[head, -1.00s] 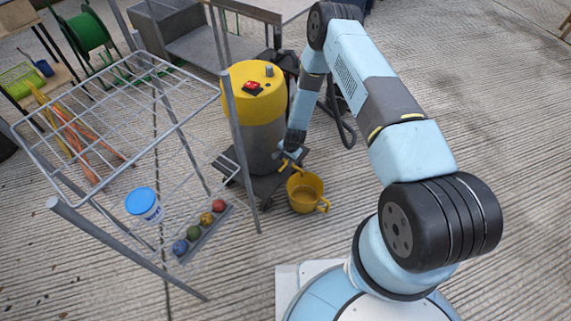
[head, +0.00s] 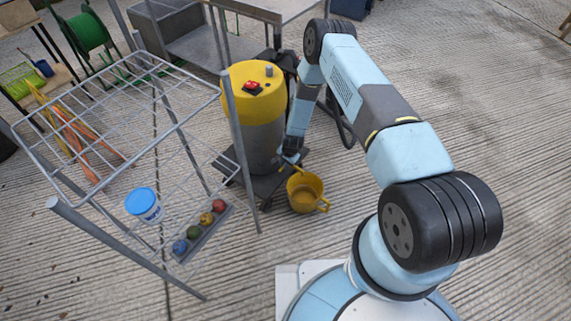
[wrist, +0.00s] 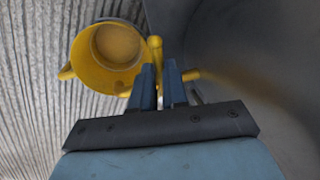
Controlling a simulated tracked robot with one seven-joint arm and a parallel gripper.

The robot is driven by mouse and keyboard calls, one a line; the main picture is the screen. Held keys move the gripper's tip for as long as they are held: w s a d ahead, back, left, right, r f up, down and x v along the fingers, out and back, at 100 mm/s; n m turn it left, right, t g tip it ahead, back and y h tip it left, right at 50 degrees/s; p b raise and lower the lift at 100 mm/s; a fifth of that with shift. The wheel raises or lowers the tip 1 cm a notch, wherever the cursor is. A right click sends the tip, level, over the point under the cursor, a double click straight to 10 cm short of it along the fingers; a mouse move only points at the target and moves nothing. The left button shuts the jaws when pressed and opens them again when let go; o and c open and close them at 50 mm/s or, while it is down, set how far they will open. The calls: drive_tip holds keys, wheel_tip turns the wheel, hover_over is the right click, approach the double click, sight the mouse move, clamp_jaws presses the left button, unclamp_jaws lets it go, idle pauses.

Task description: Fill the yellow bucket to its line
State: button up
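The yellow bucket (head: 303,192) stands upright on the concrete beside the yellow-topped grey drum (head: 258,125). The wrist view looks down into the bucket (wrist: 97,78); tan content or a tan bottom shows inside, and no fill line can be made out. A yellow tap (wrist: 190,75) sticks out of the drum's side, with a bar (wrist: 155,45) beside the bucket's rim. My gripper (wrist: 159,68) has its blue fingers close on both sides of this bar and appears shut on it. In the head view my gripper (head: 290,160) is low at the drum's side, and its fingertips are hard to see.
A wire rack (head: 120,100) stands at left, with a blue-lidded tub (head: 143,205) and a tray of coloured balls (head: 203,230) on its lower shelf. The drum sits on a dark wheeled base (head: 270,185). Open concrete lies to the right.

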clamp_jaws()
idle(0.9)
drive_tip(key=shift+d, duration=0.1)
